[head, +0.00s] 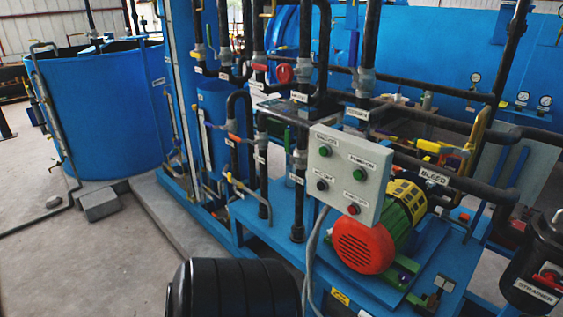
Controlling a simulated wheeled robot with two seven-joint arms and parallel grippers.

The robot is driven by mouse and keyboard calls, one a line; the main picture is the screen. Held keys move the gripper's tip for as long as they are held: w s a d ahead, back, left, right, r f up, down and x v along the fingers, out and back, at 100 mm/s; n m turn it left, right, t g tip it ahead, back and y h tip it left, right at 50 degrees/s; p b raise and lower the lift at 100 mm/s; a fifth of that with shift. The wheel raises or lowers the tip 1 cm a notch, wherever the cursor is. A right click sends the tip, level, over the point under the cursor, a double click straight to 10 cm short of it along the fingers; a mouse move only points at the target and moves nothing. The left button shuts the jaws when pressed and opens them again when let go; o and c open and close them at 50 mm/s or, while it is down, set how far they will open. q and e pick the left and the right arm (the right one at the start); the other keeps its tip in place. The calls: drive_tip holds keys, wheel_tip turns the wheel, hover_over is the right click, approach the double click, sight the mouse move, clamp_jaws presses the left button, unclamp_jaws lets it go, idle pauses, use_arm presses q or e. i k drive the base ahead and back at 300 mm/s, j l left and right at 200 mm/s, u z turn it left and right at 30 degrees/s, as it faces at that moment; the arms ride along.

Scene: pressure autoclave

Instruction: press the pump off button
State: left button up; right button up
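A light grey control box (341,196) stands in the middle of the head view, in front of the pump motor and pipes. Its face is turned toward me and tilted in the picture. It carries an upper-left green button (325,150), an upper-right green button (358,175), a lower-left dark button (321,185) and a lower-right red button (353,209). Each has a small label above it. The labels are too small to read surely, so I cannot tell which is pump off. Neither of my grippers is in view.
A motor with a red end cover (362,245) sits right behind the box. Black pipes (296,170) rise to its left. A black ribbed drum-like shape (235,290) fills the bottom edge. A black strainer (540,255) stands at the right. Open floor (110,265) lies at the left.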

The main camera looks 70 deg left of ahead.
sight(353, 210)
drive_tip(key=k+l+u, duration=0.1)
drive_tip(key=u, duration=1.85)
